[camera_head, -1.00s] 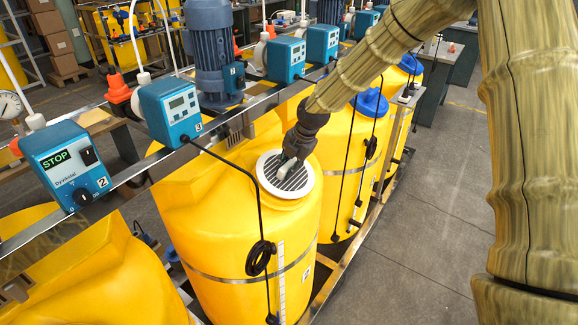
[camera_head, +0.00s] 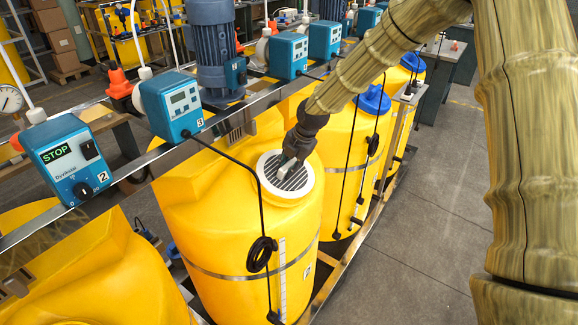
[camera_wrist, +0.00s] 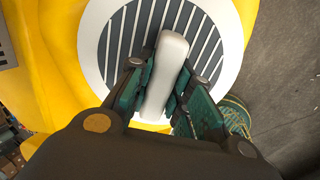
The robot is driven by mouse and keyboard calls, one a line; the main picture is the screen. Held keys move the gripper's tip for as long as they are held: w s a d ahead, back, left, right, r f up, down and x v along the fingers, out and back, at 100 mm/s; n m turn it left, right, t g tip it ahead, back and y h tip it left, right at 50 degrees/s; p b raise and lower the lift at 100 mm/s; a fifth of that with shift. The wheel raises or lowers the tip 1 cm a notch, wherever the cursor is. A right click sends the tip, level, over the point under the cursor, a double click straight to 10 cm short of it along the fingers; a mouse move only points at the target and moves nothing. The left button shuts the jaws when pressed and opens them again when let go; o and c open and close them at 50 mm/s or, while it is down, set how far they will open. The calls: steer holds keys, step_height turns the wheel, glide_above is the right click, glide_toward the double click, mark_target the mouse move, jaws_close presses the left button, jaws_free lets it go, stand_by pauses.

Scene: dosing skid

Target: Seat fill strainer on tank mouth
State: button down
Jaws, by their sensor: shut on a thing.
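The fill strainer (camera_head: 297,183) is a round disc with a white rim, a dark slatted grate and a light grey upright handle. It lies over the top opening of the yellow tank (camera_head: 235,220) in the middle of the head view. The tank mouth beneath is hidden, so I cannot tell whether the rim touches all round. My gripper (camera_head: 288,165) is shut on the strainer's handle. In the wrist view, both fingers of my gripper (camera_wrist: 162,92) press on the sides of the handle (camera_wrist: 165,75), and the slatted strainer (camera_wrist: 120,40) fills the view behind them.
A blue motor (camera_head: 216,50) and teal dosing pumps (camera_head: 172,103) stand on the rail behind the tank. A black cable (camera_head: 262,215) hangs down the tank's front. A tank with a blue lid (camera_head: 373,100) stands to the right. The grey floor (camera_head: 430,230) at right is clear.

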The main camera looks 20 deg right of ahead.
steer(key=shift+f, duration=0.2)
steer(key=c, duration=1.2)
jaws_free()
steer(key=v, duration=1.2)
steer(key=shift+a, duration=0.1)
